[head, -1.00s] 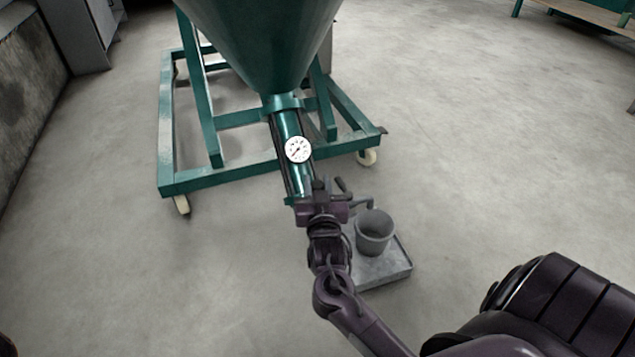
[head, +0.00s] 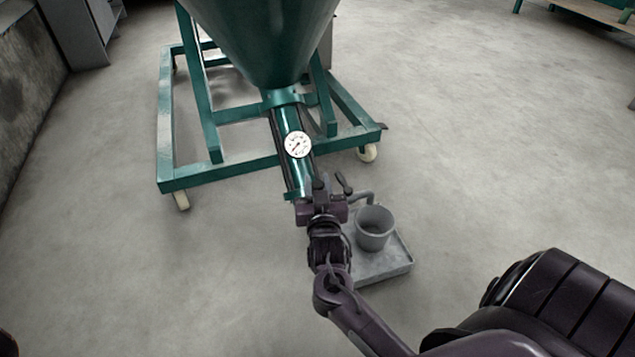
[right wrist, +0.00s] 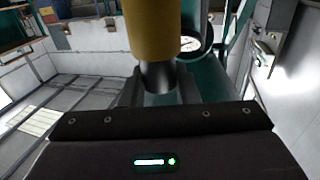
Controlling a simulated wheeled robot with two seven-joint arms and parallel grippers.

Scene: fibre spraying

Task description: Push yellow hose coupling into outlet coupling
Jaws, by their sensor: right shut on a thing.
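In the right wrist view the yellow hose coupling (right wrist: 152,28) rises in front of my right gripper (right wrist: 158,90). The gripper's fingers are shut around the dark grey section below the yellow part. In the head view my right gripper (head: 323,190) is at the lower end of the green pump tube (head: 297,170) with its round white gauge. The wrist and gripper hide the yellow coupling and the outlet coupling there, so I cannot tell whether they touch. My left gripper is not in view.
The tube hangs below a green hopper (head: 262,40) on a wheeled green frame (head: 225,176). A grey bucket (head: 374,238) stands in a grey tray (head: 385,270) just right of my right gripper. The floor to the left is clear.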

